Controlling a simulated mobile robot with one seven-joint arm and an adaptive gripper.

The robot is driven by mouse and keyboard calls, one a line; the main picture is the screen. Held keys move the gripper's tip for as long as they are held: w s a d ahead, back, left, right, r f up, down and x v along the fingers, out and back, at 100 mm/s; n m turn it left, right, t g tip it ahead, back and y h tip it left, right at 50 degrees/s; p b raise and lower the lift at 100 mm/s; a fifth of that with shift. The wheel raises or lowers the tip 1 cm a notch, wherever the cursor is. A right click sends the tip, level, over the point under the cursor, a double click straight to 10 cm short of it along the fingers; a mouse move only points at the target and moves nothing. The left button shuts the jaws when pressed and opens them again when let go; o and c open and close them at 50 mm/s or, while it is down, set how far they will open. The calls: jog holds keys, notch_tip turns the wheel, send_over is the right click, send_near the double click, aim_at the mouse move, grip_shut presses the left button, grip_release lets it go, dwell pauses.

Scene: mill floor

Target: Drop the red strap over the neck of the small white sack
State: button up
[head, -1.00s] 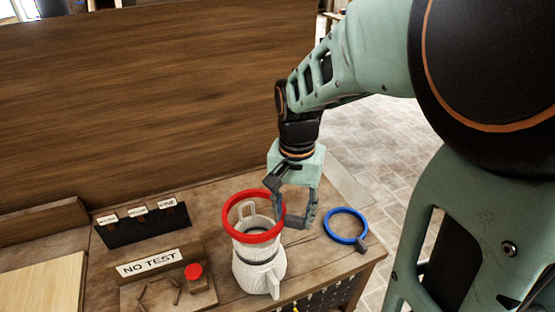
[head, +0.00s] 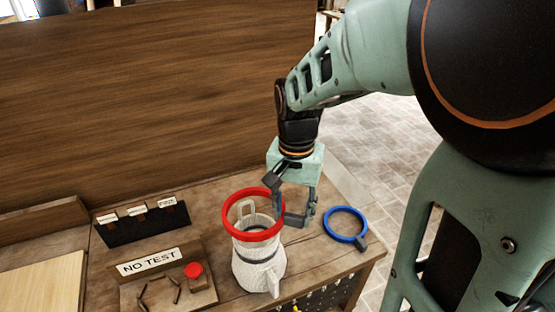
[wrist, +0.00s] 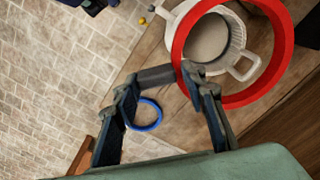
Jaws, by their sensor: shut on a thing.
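The red strap (head: 232,231) is a stiff ring, held roughly level at the top of the small white sack (head: 258,271). The sack stands upright on the bench, with pale loops and a grey band. In the wrist view the red strap (wrist: 282,55) rings much of the round sack mouth (wrist: 208,40), set off to the right of its centre. I cannot tell whether the ring is above the neck or around it. My gripper (head: 285,212) is right of the sack, shut on the strap's dark grey tab (wrist: 155,76); the fingers partly hide the tab.
A blue ring (head: 344,238) with a grey tab lies on the bench at the right, near its edge. A NO TEST sign (head: 148,262), a red button (head: 193,270) and a dark card rack (head: 143,223) are at the left. A wooden wall stands behind.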

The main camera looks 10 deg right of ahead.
jog(key=shift+f, duration=0.15)
notch_tip(320, 180, down, 8)
jog(key=b, duration=0.6)
jog(key=shift+r, duration=0.2)
jog(key=shift+s+d+f+b, duration=0.1)
jog(key=shift+s+f+b, duration=0.2)
jog(key=shift+f+b, duration=0.3)
jog(key=shift+s+f+b, duration=0.25)
jog(key=shift+f+b, duration=0.15)
jog(key=shift+f, duration=0.25)
jog(key=shift+w+f+b, duration=0.3)
jog(key=shift+w+f, duration=0.3)
jog(key=shift+f, duration=0.1)
jog(key=c, duration=0.3)
jog(key=shift+s+f, duration=0.1)
jog(key=shift+s, duration=0.15)
jog(key=shift+w+f+b, duration=0.1)
jog(key=shift+f+b, duration=0.3)
jog(key=shift+b, duration=0.05)
jog(key=shift+w+r, duration=0.1)
jog(key=shift+r, duration=0.05)
jog(key=o, duration=2.2)
